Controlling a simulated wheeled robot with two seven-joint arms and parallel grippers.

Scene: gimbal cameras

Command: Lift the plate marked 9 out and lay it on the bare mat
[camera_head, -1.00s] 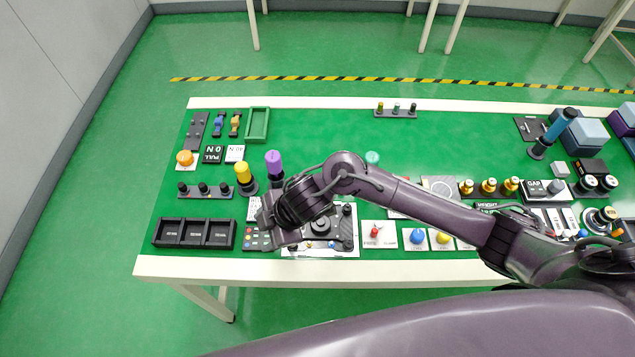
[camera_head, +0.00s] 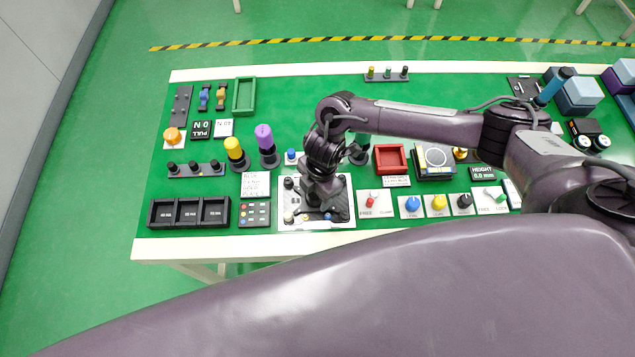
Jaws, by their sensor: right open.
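My right gripper (camera_head: 322,204) reaches down over a dark fixture on a white board (camera_head: 290,224) near the front edge of the table. Its jaws are small and partly hidden by the wrist, and nothing shows held in them. I cannot tell whether the fingers touch the fixture. Dark knobs stand around the fixture's edges. No plate with a readable 9 shows; any such plate may be under the gripper or too small to read. I cannot pick out the bare mat with certainty. My left gripper is out of view.
A dark three-compartment tray (camera_head: 174,212) and a keypad (camera_head: 255,214) lie left of the board. Yellow-topped (camera_head: 235,150) and purple-topped (camera_head: 266,140) posts stand behind it. A red tray (camera_head: 379,160) and several knob panels lie right. Green table (camera_head: 310,92) is clear behind.

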